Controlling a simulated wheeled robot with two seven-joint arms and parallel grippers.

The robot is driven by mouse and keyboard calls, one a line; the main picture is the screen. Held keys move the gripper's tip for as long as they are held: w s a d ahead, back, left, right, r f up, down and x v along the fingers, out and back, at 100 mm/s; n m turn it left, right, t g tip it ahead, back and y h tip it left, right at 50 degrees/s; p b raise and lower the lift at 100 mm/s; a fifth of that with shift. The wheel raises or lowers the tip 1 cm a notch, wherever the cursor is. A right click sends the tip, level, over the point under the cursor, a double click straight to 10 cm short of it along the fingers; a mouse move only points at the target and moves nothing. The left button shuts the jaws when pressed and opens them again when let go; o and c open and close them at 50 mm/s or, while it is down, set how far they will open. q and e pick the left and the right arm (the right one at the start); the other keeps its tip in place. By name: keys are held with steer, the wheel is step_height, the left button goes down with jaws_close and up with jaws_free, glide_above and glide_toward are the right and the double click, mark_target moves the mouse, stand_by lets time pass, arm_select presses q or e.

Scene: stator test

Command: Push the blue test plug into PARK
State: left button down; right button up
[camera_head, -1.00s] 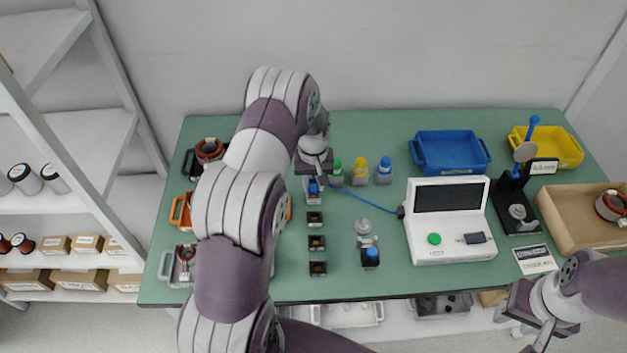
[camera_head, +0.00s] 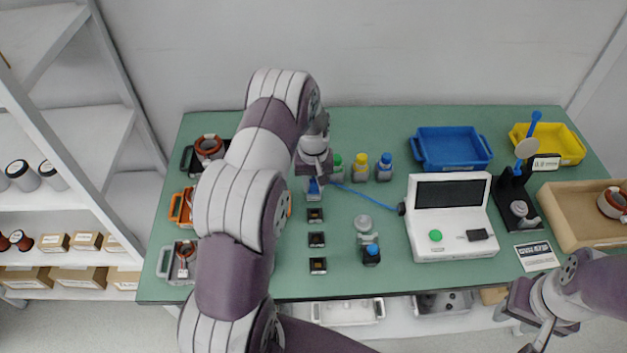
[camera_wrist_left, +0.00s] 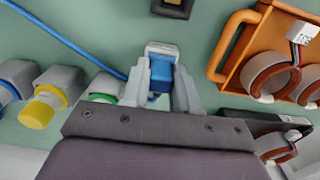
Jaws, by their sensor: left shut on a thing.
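The blue test plug (camera_head: 313,186) is held upright between the fingers of my left gripper (camera_head: 314,178), left of the coloured bottles. In the left wrist view the fingers (camera_wrist_left: 164,88) are shut on the blue plug (camera_wrist_left: 159,85). A pale grey block with a light top edge (camera_wrist_left: 161,50) sits directly at the plug. Whether the plug is fully seated in it cannot be told, and no PARK label is readable. A blue cable (camera_head: 365,197) runs from the plug area to the white tester (camera_head: 453,250). My right gripper (camera_head: 537,325) hangs at the lower right, its opening unclear.
Several small dark sockets (camera_head: 316,240) stand in a column in front of the plug. Bottles with green, yellow (camera_head: 360,168) and blue caps stand just right. A small blue-topped black piece (camera_head: 371,255) is farther right. An orange tray (camera_wrist_left: 238,45) lies close by in the wrist view.

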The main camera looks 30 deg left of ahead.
arm_select(q)
steer(key=c, duration=0.8)
jaws_free()
step_height(320, 180, up, 13)
steer(key=shift+f+b, duration=0.15)
steer(key=shift+b, duration=0.75)
steer(key=s+d+m, duration=0.2)
steer(key=s+d, duration=0.1)
steer(key=s, duration=0.3)
steer(key=s+d+m, duration=0.2)
steer(key=s+d, duration=0.2)
steer(key=s, duration=0.3)
steer(key=s+d+m+t, duration=0.1)
steer(key=s+d+m, duration=0.1)
steer(key=s+d, duration=0.2)
steer(key=shift+s+r, duration=0.2)
steer(key=shift+s, duration=0.45)
steer(key=shift+s+r, duration=0.2)
steer(key=shift+s, duration=0.45)
